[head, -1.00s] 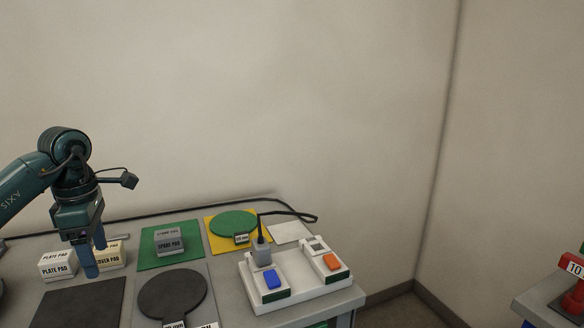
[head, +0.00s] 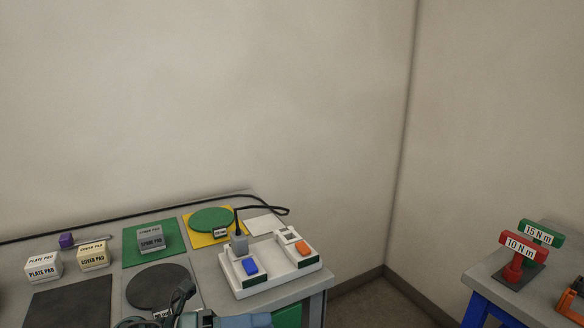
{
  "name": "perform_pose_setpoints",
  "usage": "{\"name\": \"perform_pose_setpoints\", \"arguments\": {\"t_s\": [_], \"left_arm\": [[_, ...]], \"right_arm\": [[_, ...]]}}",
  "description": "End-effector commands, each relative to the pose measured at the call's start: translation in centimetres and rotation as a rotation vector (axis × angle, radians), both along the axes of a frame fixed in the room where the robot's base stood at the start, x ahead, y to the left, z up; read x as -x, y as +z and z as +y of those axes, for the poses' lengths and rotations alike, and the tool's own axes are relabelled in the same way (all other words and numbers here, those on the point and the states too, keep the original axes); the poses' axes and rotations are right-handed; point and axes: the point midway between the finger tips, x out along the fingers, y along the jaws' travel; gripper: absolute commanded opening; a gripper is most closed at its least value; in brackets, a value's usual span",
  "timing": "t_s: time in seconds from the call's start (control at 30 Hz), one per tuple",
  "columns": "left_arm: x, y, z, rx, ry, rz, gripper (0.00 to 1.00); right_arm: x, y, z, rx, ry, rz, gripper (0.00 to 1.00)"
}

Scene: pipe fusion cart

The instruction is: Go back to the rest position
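My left arm shows only at the bottom edge of the head view, as teal and dark links below the dark round pad. Its gripper fingers are out of the picture. My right gripper is not in view. On the grey cart top (head: 207,277) stand a white plate pad block (head: 43,267) and a cream cover pad block (head: 93,256). A grey spare pad block (head: 151,238) sits on a green square mat (head: 133,256). A white socket base (head: 282,281) carries a blue switch (head: 250,266), an orange switch (head: 303,247) and a grey plug (head: 239,244) with a black cable.
A green disc (head: 212,219) lies on a yellow mat (head: 190,228). A dark round pad (head: 157,286) and dark square mat (head: 70,310) lie in front. A small purple block (head: 66,240) is at the back. Right, a second table holds red (head: 519,247) and green (head: 543,233) torque tools.

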Motion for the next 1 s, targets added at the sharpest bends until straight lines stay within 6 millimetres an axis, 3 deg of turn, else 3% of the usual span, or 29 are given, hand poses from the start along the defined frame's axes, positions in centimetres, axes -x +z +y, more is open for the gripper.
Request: {"name": "perform_pose_setpoints", "arguments": {"t_s": [0.07,0.17,0.27,0.33,0.5,0.6,0.7,1.0], "left_arm": [[0.2,0.3,-0.4,0.225,0.143,0.238,0.67],[-0.2,-1.0,1.0,0.478,0.344,0.566,0.67],[0.3,-4.7,3.3,0.701,0.557,0.924,0.67],[1.8,-8.3,5.1,0.836,0.708,1.181,0.67],[8.0,-16.3,7.6,1.058,1.009,1.696,0.67],[11.1,-18.9,8.0,1.119,1.11,1.874,0.67],[12.9,-20.1,8.0,1.146,1.164,1.967,0.67],[13.4,-20.5,8.0,1.154,1.179,1.993,0.67]], "right_arm": [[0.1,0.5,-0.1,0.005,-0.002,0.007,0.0],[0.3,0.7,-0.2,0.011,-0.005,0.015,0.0],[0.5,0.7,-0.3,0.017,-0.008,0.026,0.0],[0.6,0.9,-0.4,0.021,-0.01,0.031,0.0],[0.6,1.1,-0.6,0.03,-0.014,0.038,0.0],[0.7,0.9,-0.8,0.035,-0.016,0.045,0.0],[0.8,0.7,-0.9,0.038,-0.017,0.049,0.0],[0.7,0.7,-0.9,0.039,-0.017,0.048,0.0]]}}
